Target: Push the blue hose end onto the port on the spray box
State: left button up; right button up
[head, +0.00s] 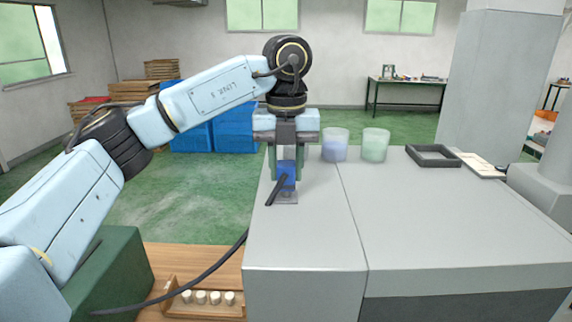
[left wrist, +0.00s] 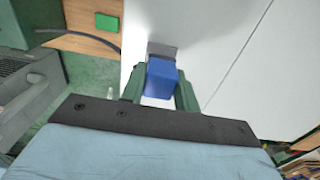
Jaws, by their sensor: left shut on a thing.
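My left gripper (head: 287,178) reaches down over the left part of the grey box top (head: 305,230), which I take to be the spray box. It is shut on the blue hose end (head: 287,171). In the left wrist view the blue hose end (left wrist: 161,79) sits between the two green fingers. A small grey plate (head: 287,198) lies on the box top just below and in front of it; whether they touch, I cannot tell. A short black piece of hose (head: 276,190) slants down in front of the blue end. I cannot make out the port. My right gripper is out of view.
A dark frame (head: 433,155) and a clipboard (head: 478,164) lie at the back right. A black hose (head: 200,278) runs past a wooden rack (head: 172,312). The box top's right half is clear.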

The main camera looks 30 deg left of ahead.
pick_arm(q)
jog(key=shift+f+b, duration=0.4)
jog(key=shift+f, duration=0.4)
dwell(0.7)
jog(key=o, duration=1.5)
jog(key=shift+r+p, duration=2.45)
jog(key=shift+r, duration=0.6)
notch_tip(320, 180, up, 13)
jog(key=shift+r+p, duration=0.15)
jog(key=shift+p, duration=1)
